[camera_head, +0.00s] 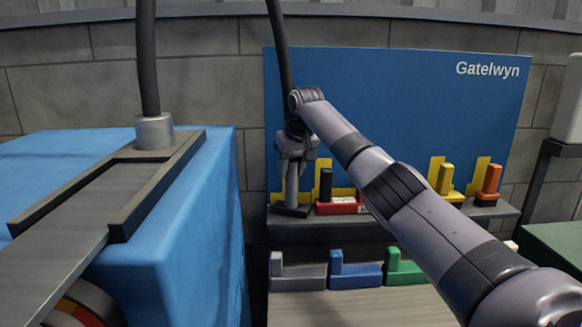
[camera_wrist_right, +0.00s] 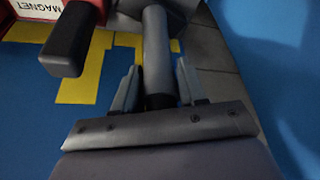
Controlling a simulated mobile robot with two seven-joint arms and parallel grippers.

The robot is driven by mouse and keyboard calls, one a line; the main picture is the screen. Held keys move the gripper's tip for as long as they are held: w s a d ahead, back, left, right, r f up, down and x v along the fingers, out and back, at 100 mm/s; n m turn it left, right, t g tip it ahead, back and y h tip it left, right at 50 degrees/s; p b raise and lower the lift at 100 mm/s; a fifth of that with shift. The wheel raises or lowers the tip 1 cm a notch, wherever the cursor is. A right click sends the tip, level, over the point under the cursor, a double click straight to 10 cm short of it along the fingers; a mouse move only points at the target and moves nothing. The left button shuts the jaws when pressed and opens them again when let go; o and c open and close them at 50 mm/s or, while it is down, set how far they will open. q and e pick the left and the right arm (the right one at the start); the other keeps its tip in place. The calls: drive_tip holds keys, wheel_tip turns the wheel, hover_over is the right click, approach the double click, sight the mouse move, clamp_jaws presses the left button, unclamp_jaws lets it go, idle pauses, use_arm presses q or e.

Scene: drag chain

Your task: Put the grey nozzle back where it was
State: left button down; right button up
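The grey nozzle (camera_head: 292,188) stands upright at the left end of the upper shelf, its lower end in a dark holder (camera_head: 290,211). A black hose (camera_head: 281,50) runs up from it. My right gripper (camera_head: 296,155) is at the nozzle's upper part. In the right wrist view the nozzle (camera_wrist_right: 157,45) lies between the two fingers (camera_wrist_right: 157,82), with a narrow gap showing beside it, so the gripper looks open around it. The holder is partly cut off at the top there. My left gripper is not in view.
Beside it on the upper shelf (camera_head: 340,230) stand a red holder (camera_head: 340,207) with a black handle, a yellow tool (camera_head: 445,180) and an orange tool (camera_head: 491,180). Grey, blue and green holders (camera_head: 355,276) line the lower shelf. A blue machine (camera_head: 190,240) with a hose collar (camera_head: 154,131) is left.

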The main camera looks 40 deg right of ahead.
drive_tip(key=o, duration=0.3)
drive_tip(key=shift+r, duration=0.15)
drive_tip(key=b+v, duration=0.1)
drive_tip(key=v, duration=1.1)
